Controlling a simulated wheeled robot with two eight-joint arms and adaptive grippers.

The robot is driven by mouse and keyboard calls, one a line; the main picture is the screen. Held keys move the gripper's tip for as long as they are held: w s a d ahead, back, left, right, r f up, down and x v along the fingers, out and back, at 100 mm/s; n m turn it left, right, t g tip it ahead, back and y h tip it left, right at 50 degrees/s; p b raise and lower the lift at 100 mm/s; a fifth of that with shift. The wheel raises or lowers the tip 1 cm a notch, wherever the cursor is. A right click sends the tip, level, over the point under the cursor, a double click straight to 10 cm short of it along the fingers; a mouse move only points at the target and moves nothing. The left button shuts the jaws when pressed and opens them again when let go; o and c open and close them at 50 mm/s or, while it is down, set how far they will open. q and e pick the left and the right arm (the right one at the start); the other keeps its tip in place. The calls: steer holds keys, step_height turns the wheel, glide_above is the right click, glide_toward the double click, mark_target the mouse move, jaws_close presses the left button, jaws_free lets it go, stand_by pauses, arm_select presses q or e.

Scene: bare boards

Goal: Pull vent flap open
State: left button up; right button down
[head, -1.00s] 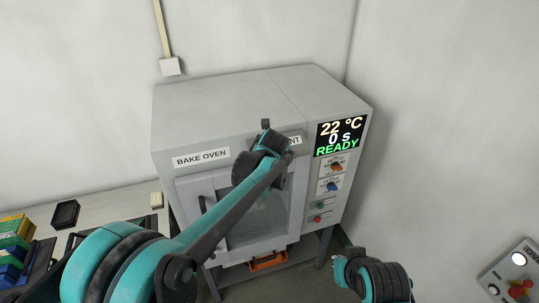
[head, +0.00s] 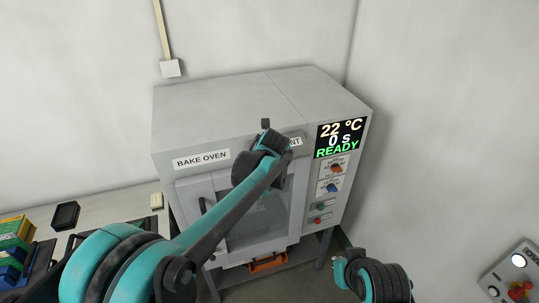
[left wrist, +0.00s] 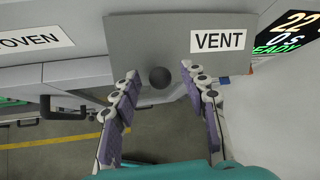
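The vent flap (left wrist: 135,45) is a grey panel on the oven front, with a white VENT label (left wrist: 218,40) at its right. A dark round knob (left wrist: 160,77) stands near its lower part. My left gripper (left wrist: 160,72) is open, with one finger on each side of the knob and visible gaps between them. Part of the label shows beside the wrist. My right arm's teal and black part is at the bottom right; its gripper is not seen.
The bake oven (head: 225,105) has a windowed door with a dark handle (head: 203,204). A display (head: 340,135) reads 22 °C, 0 s, READY, above knobs and buttons. A red stop button (head: 520,290) is at the far right. Boxes (head: 15,245) stand at left.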

arm_select(q)
steer(key=v, duration=1.2)
steer(key=s+a+f+n+b, duration=0.6)
steer(key=s+f+n+b, duration=0.3)
steer(key=f, duration=0.5)
steer(key=s+a+f+n+g+b, duration=0.1)
steer(key=s+a+f+n+b, duration=0.6)
steer(key=s+f+n+b, duration=0.2)
steer(key=s+a+f+n+b, duration=0.6)
steer(key=s+f+n+b, duration=0.3)
steer(key=f+n, duration=0.4)
step_height(320, 180, down, 6)
steer(key=shift+r+g+b, duration=0.15)
steer(key=shift+g+b, duration=0.25)
steer(key=shift+b, duration=0.1)
steer(key=shift+a, duration=0.15)
